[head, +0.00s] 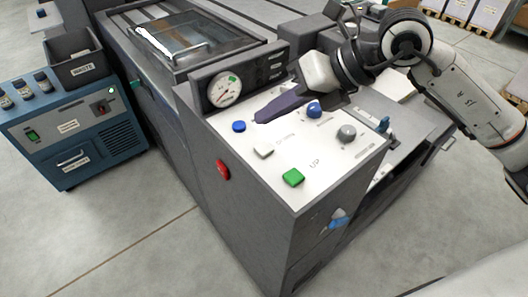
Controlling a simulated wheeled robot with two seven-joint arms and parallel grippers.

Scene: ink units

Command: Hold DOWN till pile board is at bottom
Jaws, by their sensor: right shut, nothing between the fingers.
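The control panel (245,165) is a white sloped top on a dark grey machine. It carries a blue button (239,127), a white button (263,151) and a green button (293,177) in a row. The word UP stands beside the green button; the label by the white button is too faint to read, and the area beside the blue button is covered by my gripper. My right gripper (259,118) is shut and empty, its tips just right of the blue button; I cannot tell whether they touch the panel. The pile board cannot be made out. My left gripper is not in view.
A pressure gauge (225,90) stands behind the panel. A blue knob (314,110) and a grey knob (346,132) sit right of the buttons. A red button (222,170) is on the side wall. A blue cabinet (75,135) stands left; floor is clear in front.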

